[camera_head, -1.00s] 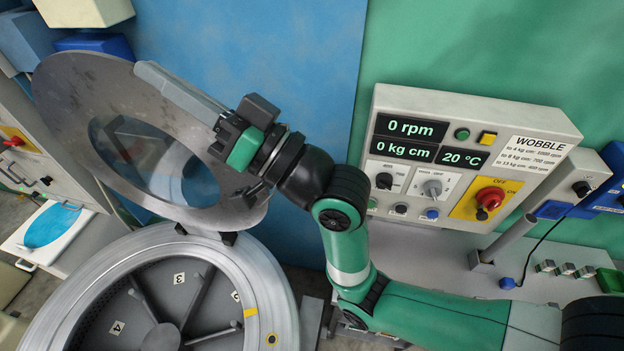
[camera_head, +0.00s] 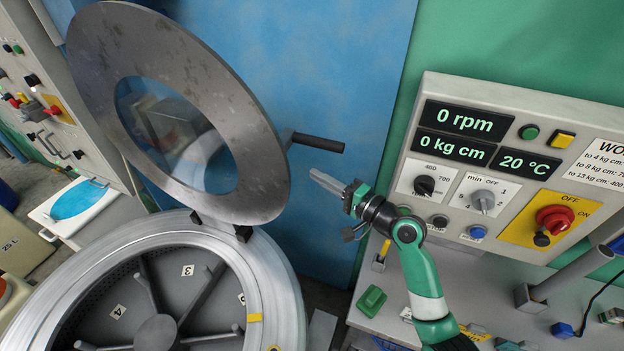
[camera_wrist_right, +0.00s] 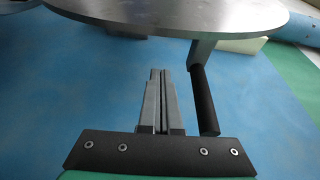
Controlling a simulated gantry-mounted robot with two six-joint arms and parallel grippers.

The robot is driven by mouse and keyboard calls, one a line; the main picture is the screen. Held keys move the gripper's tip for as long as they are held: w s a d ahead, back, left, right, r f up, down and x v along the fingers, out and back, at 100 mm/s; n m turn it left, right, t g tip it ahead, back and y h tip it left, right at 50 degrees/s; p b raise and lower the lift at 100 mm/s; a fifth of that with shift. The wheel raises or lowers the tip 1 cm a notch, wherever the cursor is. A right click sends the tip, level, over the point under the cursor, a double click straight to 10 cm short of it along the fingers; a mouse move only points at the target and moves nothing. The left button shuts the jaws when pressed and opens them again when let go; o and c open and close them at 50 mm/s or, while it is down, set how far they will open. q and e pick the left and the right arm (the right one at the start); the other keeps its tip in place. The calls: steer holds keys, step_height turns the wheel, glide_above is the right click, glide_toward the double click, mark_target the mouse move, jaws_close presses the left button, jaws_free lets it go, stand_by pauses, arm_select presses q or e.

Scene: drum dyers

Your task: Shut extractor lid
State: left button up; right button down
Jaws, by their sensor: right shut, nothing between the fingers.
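The extractor lid (camera_head: 255,145) is a round grey metal disc with a clear window (camera_head: 175,135). It stands raised and tilted on its hinge above the open extractor drum (camera_head: 275,290). A black handle (camera_head: 318,142) sticks out from the lid's right side. My right gripper (camera_head: 318,178) is shut and empty, just below and right of the handle, apart from it. In the right wrist view the shut fingers (camera_wrist_right: 157,75) point up toward the lid's edge (camera_wrist_right: 170,28), with the handle (camera_wrist_right: 204,100) just to their right. My left gripper is not in view.
A control panel (camera_head: 480,230) with displays, knobs and a red switch (camera_head: 555,220) stands on the right, behind a grey bench. A green block (camera_head: 371,301) lies on the bench.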

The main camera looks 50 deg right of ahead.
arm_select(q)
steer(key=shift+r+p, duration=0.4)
arm_select(e)
steer(key=w+a, duration=0.4)
steer(key=w, duration=0.2)
steer(key=shift+w, duration=0.35)
